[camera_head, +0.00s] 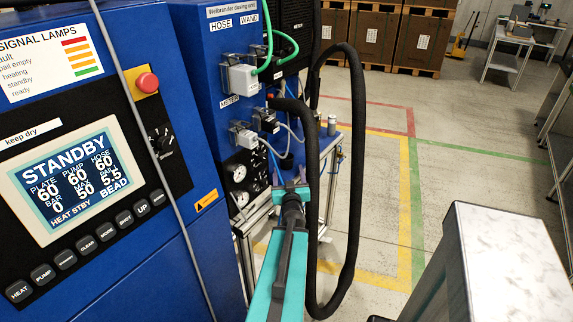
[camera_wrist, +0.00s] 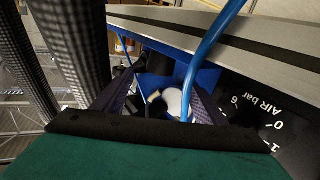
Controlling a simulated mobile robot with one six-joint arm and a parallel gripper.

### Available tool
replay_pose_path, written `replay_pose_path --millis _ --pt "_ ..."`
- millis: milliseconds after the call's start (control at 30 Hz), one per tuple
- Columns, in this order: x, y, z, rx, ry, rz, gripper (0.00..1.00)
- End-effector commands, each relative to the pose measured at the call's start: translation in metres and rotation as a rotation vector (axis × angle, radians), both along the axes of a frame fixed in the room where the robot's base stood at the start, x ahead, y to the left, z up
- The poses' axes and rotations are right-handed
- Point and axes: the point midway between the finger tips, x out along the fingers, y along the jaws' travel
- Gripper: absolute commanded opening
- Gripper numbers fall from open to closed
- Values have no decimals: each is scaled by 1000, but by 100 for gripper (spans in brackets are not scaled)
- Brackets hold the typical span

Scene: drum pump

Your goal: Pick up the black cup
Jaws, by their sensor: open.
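A small dark, rounded thing (camera_head: 286,161) that may be the black cup shows in the head view, just beyond my gripper (camera_head: 291,190), beside the blue dosing unit; I cannot tell for sure. In the wrist view my gripper (camera_wrist: 160,100) has its two dark fingers apart. Between them, farther off, are a white round thing (camera_wrist: 173,101) and a dark shape (camera_wrist: 156,108) on blue. I cannot tell whether the dark shape is the cup. Nothing is seen held.
A thick black hose (camera_head: 355,180) loops down to the right of my gripper. A blue tube (camera_wrist: 208,55) crosses the wrist view in front of the right finger. The blue dosing unit (camera_head: 205,70) with gauges stands left.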

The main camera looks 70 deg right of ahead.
Motion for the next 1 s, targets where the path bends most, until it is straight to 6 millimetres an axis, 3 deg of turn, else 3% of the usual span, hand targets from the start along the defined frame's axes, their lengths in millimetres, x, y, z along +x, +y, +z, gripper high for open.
replay_pose_path --millis 1000 --pt "9 -23 -3 -1 -1 -1 66"
